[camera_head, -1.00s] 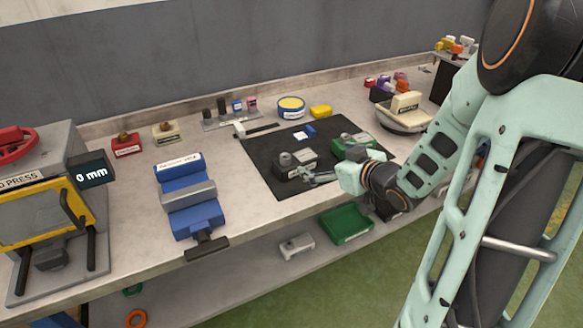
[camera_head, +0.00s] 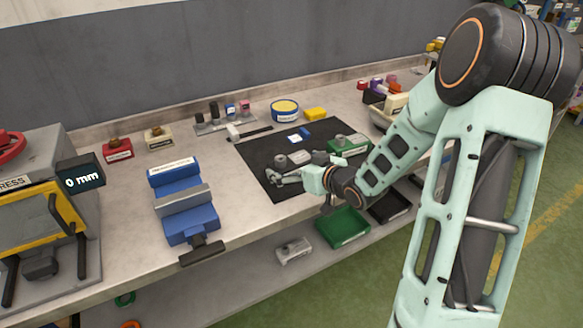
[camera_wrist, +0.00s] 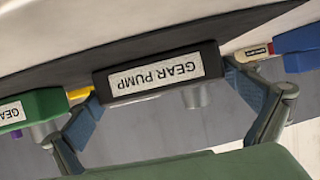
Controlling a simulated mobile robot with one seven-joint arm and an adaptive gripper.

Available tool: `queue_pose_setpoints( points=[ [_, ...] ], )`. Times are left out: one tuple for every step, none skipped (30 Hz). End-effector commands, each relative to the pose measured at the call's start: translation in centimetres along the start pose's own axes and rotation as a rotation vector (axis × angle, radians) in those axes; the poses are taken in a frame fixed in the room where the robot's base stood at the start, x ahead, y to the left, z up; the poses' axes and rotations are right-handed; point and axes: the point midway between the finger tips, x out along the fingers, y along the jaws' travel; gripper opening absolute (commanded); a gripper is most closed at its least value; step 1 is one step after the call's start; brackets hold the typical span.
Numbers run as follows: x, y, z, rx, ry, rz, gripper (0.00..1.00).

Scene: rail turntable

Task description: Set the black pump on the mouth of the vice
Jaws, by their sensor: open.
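The black pump (camera_head: 300,158), with grey round parts on top, stands on the dark mat. In the wrist view its "GEAR PUMP" label shows upside down on the black pump (camera_wrist: 165,72). My gripper (camera_head: 278,178) is low over the mat at the pump's near side and partly covers it. In the wrist view my gripper (camera_wrist: 165,100) has its fingers spread, one toward each end of the pump; I cannot tell whether they touch it. The blue vice (camera_head: 190,222) is on the bench to the left, with a grey jaw plate across its middle and nothing on it.
A green pump (camera_head: 352,143) stands on the dark mat (camera_head: 258,153) close to my gripper's right. A small blue-and-white item (camera_head: 297,136) lies behind. A press (camera_head: 40,220) stands left of the vice. The bench between mat and vice is clear.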

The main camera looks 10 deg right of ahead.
Motion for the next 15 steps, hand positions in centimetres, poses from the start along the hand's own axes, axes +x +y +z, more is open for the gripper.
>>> queue_pose_setpoints(
  points=[
    [0.56, -0.08, 0.05, 0.000, 0.000, -0.002, 1.00],
    [0.74, -0.07, 0.02, 0.000, 0.000, -0.001, 1.00],
    [0.91, -0.05, -0.01, -0.001, 0.001, -0.001, 1.00],
    [0.98, -0.03, -0.02, -0.001, 0.001, 0.000, 1.00],
    [1.00, -0.02, -0.03, -0.001, 0.000, 0.000, 1.00],
    [1.00, 0.00, -0.04, -0.001, 0.000, 0.001, 1.00],
    [0.98, 0.00, -0.04, -0.001, 0.000, 0.001, 1.00],
    [0.97, 0.00, -0.04, -0.001, 0.000, 0.001, 1.00],
    [0.96, 0.00, -0.04, -0.001, 0.000, 0.001, 1.00],
    [0.96, 0.01, -0.03, -0.001, 0.000, 0.001, 0.99],
    [0.95, 0.01, -0.03, -0.001, 0.000, 0.001, 0.96],
    [0.95, 0.01, -0.03, -0.001, 0.000, 0.001, 0.91],
    [0.94, 0.01, -0.03, -0.001, 0.000, 0.001, 0.88],
    [0.94, 0.01, -0.02, -0.001, 0.000, 0.001, 0.85],
    [0.94, 0.01, -0.02, -0.001, 0.000, 0.001, 0.80]
  ],
)
